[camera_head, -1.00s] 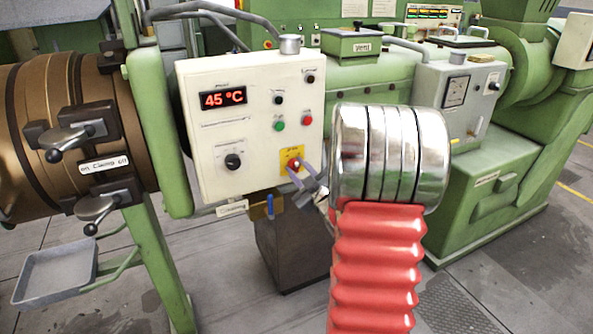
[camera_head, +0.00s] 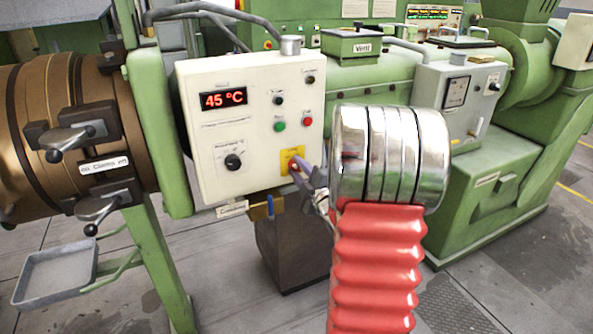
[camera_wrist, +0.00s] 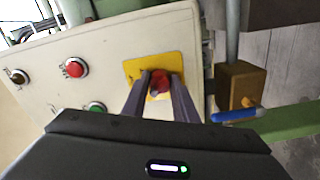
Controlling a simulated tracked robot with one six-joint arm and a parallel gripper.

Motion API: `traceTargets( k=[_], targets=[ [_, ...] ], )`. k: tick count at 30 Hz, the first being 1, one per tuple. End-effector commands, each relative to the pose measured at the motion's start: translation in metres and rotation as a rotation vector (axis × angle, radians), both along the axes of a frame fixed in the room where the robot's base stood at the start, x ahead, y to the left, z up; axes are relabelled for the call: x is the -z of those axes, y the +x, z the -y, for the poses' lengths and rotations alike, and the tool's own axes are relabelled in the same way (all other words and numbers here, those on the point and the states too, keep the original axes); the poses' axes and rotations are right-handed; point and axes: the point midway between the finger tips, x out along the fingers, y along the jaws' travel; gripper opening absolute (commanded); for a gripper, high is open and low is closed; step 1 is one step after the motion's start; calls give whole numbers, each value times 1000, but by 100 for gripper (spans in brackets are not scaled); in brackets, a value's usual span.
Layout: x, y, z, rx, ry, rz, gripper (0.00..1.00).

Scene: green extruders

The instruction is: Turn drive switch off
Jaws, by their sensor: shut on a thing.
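The drive switch is a red knob (camera_wrist: 159,82) on a yellow plate (camera_wrist: 178,66) at the lower right corner of the cream control panel. The yellow plate also shows in the head view (camera_head: 291,156). My gripper (camera_wrist: 160,88) is at the switch, with its two fingers on either side of the red knob and shut on it. In the head view my gripper (camera_head: 301,168) reaches the plate from the right and hides much of the knob.
The cream panel (camera_head: 215,162) carries a 45 °C display, a black knob (camera_head: 233,161), and green (camera_head: 279,126) and red (camera_head: 307,121) buttons. A brass block with a blue lever (camera_wrist: 235,115) sits close beside the switch, below the panel. A grey box (camera_head: 470,97) stands right.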

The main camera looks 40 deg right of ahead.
Motion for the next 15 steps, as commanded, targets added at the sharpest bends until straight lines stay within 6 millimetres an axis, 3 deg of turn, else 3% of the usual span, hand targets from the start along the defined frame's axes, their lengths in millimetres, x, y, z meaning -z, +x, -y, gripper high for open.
traceTargets(
  k=[10,11,15],
  targets=[
    [2,2,-4,-9,-4,-6,4],
    [2,2,-4,-9,-4,-6,27],
    [2,1,-2,-5,-3,-4,37]
  ],
)
